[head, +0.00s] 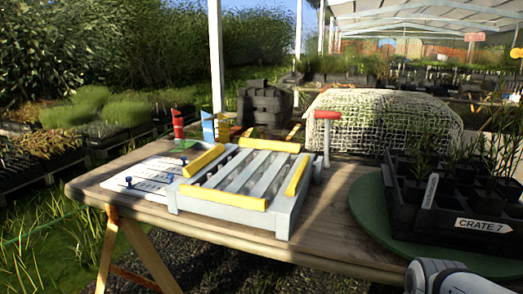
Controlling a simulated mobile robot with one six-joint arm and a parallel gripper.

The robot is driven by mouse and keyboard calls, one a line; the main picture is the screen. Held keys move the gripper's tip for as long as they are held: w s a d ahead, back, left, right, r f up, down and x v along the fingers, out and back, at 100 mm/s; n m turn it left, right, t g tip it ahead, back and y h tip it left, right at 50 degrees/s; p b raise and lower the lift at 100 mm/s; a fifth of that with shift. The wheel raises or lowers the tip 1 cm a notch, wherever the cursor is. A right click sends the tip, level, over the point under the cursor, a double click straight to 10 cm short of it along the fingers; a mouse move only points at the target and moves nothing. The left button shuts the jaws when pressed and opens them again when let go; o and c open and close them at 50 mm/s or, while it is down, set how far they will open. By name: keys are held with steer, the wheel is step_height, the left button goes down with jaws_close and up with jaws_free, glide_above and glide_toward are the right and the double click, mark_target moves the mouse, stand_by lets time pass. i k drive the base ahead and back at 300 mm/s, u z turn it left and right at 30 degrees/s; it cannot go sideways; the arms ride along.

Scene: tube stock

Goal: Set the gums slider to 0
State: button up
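A white panel (150,174) with dark lines lies on the left end of the wooden table, beside a grey slatted frame. The grey frame may hide part of the panel. My gripper is not in view; only a white part of my arm shows at the bottom right.
The grey slatted frame (246,174) with yellow bars sits mid-table. A red-handled tool (327,130) stands behind it. Red (178,124) and blue (208,127) upright pieces stand behind the panel. At right, a black plant crate (455,215) rests on a green disc (367,211).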

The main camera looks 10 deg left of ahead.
mark_target(184, 158)
steer(key=z, duration=0.15)
steer(key=k, duration=1.05)
steer(key=u, duration=1.1)
steer(key=i, duration=0.85)
